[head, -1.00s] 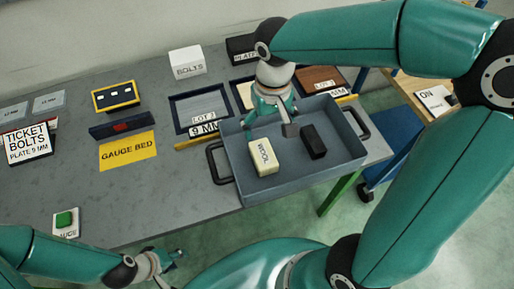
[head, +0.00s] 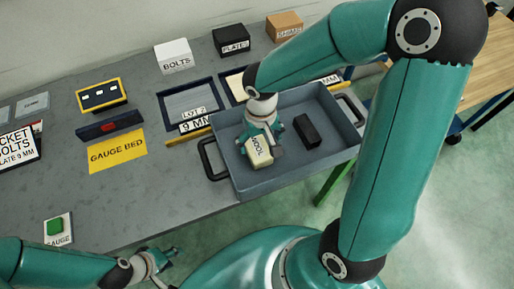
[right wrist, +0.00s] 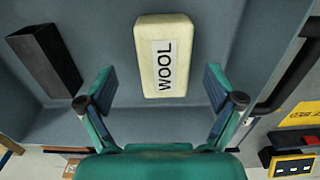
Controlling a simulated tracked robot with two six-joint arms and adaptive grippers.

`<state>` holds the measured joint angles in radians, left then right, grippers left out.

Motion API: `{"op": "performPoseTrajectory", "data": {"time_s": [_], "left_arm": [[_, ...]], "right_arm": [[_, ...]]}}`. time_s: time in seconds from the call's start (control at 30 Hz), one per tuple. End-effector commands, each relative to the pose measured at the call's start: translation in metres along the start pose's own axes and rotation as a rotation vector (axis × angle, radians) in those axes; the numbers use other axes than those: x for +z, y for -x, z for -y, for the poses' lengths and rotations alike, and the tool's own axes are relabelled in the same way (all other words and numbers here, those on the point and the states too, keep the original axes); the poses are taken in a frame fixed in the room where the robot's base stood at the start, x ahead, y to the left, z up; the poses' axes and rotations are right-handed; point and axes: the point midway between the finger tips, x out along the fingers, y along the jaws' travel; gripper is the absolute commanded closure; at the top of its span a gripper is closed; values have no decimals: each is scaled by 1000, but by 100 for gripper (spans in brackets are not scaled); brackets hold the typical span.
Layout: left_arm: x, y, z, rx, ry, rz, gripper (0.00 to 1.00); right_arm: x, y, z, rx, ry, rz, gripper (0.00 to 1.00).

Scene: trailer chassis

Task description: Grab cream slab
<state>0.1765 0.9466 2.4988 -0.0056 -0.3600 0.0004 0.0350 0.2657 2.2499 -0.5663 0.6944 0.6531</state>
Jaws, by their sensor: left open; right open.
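The cream slab (head: 259,157), labelled WOOL, lies on the floor of the grey tray (head: 262,191). It also shows in the right wrist view (right wrist: 161,88), ahead of and between the open fingers. My right gripper (head: 262,142) is open over the slab, with its fingers (right wrist: 158,90) apart on either side and no visible contact; part of the slab is hidden under it in the head view. My left gripper (head: 168,262) is open and empty at the lower left, in front of the table, away from the tray.
A black block (head: 307,131) lies in the same tray, right of the slab; the right wrist view shows it at upper left (right wrist: 45,58). The tray has raised walls and black handles. A yellow GAUGE BED plate (head: 118,152) lies left of the tray. Boxes stand behind.

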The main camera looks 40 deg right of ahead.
Motion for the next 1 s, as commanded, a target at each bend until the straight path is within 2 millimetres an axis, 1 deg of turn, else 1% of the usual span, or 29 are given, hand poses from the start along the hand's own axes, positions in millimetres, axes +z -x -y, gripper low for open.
{"op": "performPoseTrajectory", "data": {"time_s": [0.2,0.3,0.4,0.6,0.87,0.9,1.0], "left_arm": [[0,3,-1,0,0,0,58],[0,2,-1,0,0,0,58],[0,2,-1,0,0,0,58],[0,2,-1,0,0,0,58],[0,2,-1,0,0,0,58],[0,2,-1,0,0,0,58],[0,2,-1,0,0,0,58]], "right_arm": [[1,-31,5,1,0,7,8],[1,-42,5,1,-1,5,8],[0,-46,5,-1,-2,2,8],[0,-46,5,-1,-2,1,8],[0,-46,5,-1,-2,1,52],[0,-46,5,-1,-2,1,58],[0,-46,5,-1,-2,0,72]]}}
